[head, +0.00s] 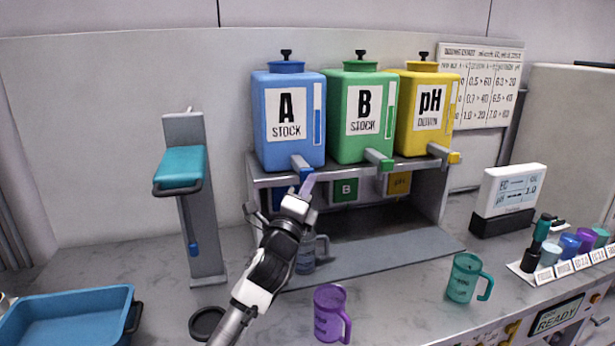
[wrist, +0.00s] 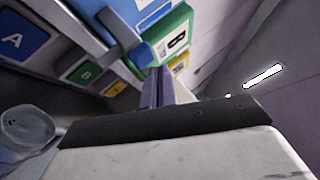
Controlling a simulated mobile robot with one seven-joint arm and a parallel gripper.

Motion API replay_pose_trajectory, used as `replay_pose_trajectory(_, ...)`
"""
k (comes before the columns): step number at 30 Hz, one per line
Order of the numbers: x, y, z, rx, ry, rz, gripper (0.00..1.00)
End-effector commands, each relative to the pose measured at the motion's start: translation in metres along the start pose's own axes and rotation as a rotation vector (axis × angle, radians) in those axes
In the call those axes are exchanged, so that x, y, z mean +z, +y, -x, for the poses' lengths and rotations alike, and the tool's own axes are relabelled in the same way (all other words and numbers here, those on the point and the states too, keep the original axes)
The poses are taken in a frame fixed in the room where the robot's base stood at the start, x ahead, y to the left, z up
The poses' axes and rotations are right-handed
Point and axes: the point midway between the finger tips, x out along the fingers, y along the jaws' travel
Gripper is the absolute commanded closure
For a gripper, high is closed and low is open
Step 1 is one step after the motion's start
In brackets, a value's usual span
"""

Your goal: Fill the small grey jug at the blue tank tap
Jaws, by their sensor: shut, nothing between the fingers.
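The small grey jug (head: 306,258) stands on the rack's base below the blue tank (head: 288,130), partly hidden by my gripper. It also shows at the left edge of the wrist view (wrist: 27,127), upright with its mouth open. I cannot see whether it holds liquid. The blue tank's tap (head: 301,165) juts out at the tank's lower front. My gripper (head: 308,184) is shut and empty, its purple fingertips just below the tap's end. In the wrist view the fingers (wrist: 158,86) reach up near the tap's blue end (wrist: 140,57); I cannot tell whether they touch.
Green (head: 362,115) and yellow (head: 427,112) tanks stand to the right. A purple jug (head: 329,312) and a teal jug (head: 464,278) stand on the counter in front. A teal-topped stand (head: 181,172) and a blue tray (head: 62,318) are on the left.

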Motion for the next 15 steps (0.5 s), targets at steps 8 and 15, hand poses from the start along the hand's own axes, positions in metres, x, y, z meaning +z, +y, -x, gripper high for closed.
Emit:
replay_pose_trajectory(8,0.0042,0.0046,-0.0053,0.0,-0.001,-0.002,1.0)
replay_pose_trajectory(15,0.0044,0.004,-0.0057,0.0,0.0,-0.001,1.0)
